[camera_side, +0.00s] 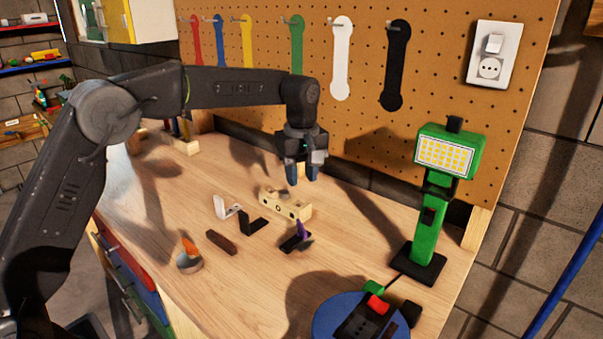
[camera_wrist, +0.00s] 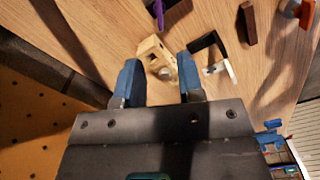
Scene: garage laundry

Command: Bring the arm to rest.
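My gripper (camera_side: 301,172) hangs at the end of my arm, pointing down above the workbench (camera_side: 200,225). A pale wooden block with holes (camera_side: 284,204) lies on the bench just below and in front of the gripper. In the wrist view this block (camera_wrist: 152,52) shows beyond the fingertips, apart from them as far as I can tell.
Near the block lie a white bracket (camera_side: 226,208), a black bracket (camera_side: 253,225), a dark brown bar (camera_side: 221,242) and a purple-handled item (camera_side: 299,237). A green work lamp (camera_side: 434,210) and a blue reel (camera_side: 345,318) stand at the right. A pegboard (camera_side: 370,135) rises behind.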

